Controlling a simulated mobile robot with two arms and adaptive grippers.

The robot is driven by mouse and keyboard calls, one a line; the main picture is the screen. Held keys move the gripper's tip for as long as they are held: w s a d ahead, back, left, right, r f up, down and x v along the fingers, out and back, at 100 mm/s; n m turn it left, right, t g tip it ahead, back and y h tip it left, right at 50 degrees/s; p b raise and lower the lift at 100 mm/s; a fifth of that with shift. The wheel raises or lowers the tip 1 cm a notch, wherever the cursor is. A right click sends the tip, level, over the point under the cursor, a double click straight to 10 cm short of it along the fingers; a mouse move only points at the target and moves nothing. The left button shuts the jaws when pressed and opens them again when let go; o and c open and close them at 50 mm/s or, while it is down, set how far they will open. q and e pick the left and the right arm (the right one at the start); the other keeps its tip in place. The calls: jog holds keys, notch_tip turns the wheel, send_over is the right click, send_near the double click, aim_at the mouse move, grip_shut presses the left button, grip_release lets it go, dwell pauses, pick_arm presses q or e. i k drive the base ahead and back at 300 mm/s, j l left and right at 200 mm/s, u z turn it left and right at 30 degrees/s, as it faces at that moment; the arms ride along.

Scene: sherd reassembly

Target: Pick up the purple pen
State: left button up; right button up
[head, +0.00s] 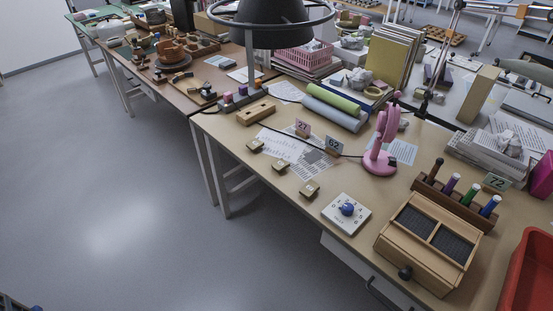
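The purple pen (452,183) stands in a dark brown wooden pen rack (428,196) at the right of the near table in the head view. It leans slightly, and its lower part is hidden in the rack. A brown pen (437,167) stands to its left in the rack. A green pen (471,193) and a blue pen (490,206) stand to its right. Neither of my grippers is in view.
A wooden box with dark panels (470,245) stands right in front of the rack. A white dial box (346,213) and a red bin (530,275) are nearby.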

aim_at(454, 179)
jog(key=z, duration=1.25)
